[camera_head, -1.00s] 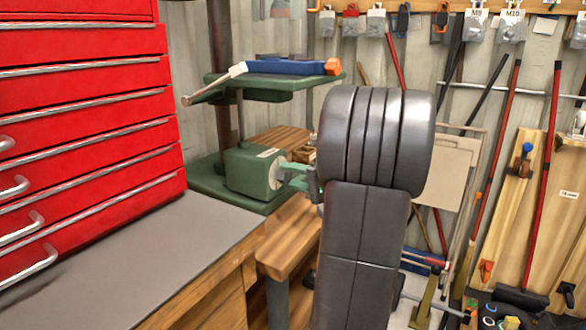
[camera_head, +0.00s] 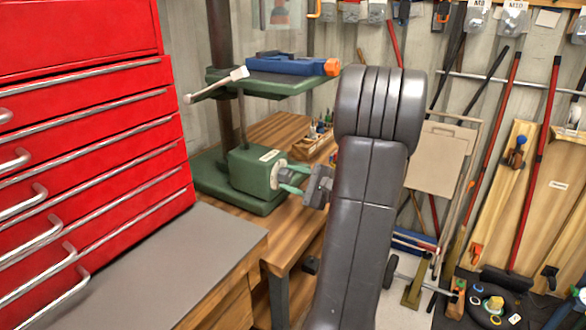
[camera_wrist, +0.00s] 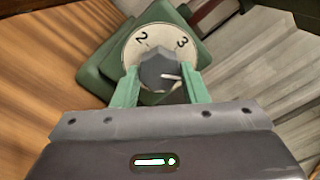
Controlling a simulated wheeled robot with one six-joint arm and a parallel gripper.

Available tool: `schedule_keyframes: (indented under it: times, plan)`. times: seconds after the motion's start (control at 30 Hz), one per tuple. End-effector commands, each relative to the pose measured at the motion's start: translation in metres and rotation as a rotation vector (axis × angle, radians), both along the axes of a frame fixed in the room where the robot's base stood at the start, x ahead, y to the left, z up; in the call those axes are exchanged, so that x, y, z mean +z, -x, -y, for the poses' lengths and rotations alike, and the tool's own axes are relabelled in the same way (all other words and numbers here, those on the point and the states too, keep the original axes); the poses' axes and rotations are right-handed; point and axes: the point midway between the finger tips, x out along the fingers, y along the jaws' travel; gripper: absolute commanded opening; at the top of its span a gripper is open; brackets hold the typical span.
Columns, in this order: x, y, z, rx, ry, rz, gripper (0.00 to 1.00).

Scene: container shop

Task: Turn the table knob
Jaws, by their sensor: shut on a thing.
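The knob (camera_wrist: 160,72) is a dark grey faceted piece with a white pointer line, in the middle of a round pale dial (camera_wrist: 134,53) marked 2 and 3. The pointer aims right and slightly down in the wrist view, below the 3. My gripper (camera_wrist: 162,78) has its two green fingers on either side of the knob and is shut on it. In the head view the dial (camera_head: 277,174) is on the front of a green box (camera_head: 247,172), and my gripper (camera_head: 288,178) reaches it from the right. The knob itself is hidden there.
A green machine table (camera_head: 275,84) with a blue and orange tool (camera_head: 290,66) stands above the box. A small wooden tray (camera_head: 312,147) is behind. A red drawer cabinet (camera_head: 90,150) and grey worktop (camera_head: 170,270) are at left.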

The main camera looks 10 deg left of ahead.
Motion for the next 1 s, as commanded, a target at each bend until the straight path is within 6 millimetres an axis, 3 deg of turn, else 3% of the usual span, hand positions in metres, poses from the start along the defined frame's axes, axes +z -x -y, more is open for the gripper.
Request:
schedule_keyframes:
  times: [0.5,1.0]
  plan:
    - [0.0015,0.001,0.0,0.001,-0.15,-0.372,0.17]
    - [-0.0019,0.0013,-0.0001,-0.001,-0.195,-0.481,0.17]
